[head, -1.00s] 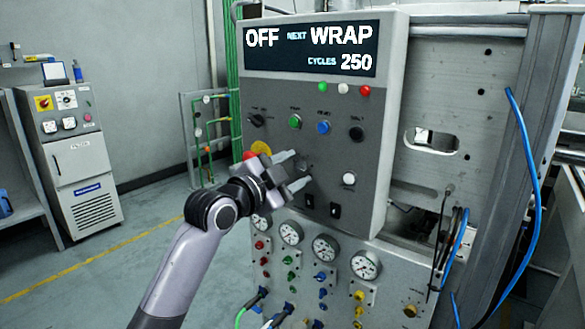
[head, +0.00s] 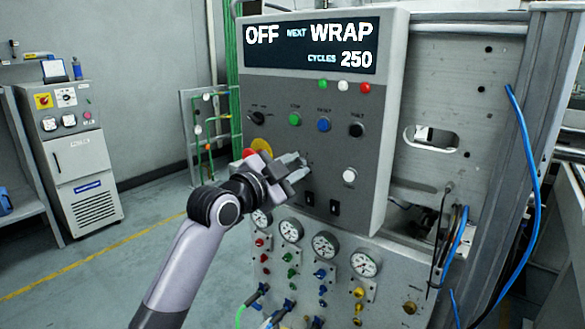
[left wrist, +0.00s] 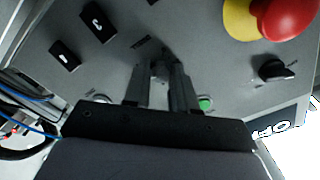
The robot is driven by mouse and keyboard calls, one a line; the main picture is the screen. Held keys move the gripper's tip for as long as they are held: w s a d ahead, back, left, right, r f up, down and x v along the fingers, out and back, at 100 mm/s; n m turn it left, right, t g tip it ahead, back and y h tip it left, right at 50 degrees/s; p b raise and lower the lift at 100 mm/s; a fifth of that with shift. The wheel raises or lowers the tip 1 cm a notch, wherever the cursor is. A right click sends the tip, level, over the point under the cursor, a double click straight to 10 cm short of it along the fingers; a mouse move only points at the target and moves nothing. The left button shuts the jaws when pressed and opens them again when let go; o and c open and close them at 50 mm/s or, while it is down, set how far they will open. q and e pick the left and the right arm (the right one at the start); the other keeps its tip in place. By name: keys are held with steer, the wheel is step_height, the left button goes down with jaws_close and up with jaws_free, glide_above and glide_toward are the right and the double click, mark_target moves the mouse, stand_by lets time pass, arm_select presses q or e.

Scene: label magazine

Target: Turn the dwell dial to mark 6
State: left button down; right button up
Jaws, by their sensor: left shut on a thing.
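The dwell dial (left wrist: 161,54) is a small dark knob on the grey control panel, mostly hidden by my fingers. My left gripper (head: 303,166) reaches the panel from the left, below the green and blue buttons. It is shut on the dial; in the left wrist view the two fingers (left wrist: 160,72) stand on either side of it. A small label beside the dial is too blurred to read. The dial's pointer and marks cannot be made out. The display (head: 311,48) reads OFF, NEXT WRAP, CYCLES 250. My right gripper is not in view.
A red emergency stop (left wrist: 290,15) on a yellow base sits close to my left gripper. A black selector (head: 256,118), green button (head: 295,119), blue button (head: 323,125) and white button (head: 349,176) surround it. Two black switches (head: 335,208) lie below, with gauges (head: 325,245) further down.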

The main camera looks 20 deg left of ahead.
arm_select(q)
steer(key=n, duration=0.7)
steer(key=shift+f+n, duration=0.1)
steer(key=shift+n, duration=0.2)
steer(key=n, duration=0.6)
steer(key=shift+d+n, duration=0.1)
steer(key=shift+n, duration=0.3)
steer(key=c, duration=0.9)
jaws_free()
steer(key=shift+s, duration=0.1)
steer(key=b+v, duration=0.1)
steer(key=v, duration=0.6)
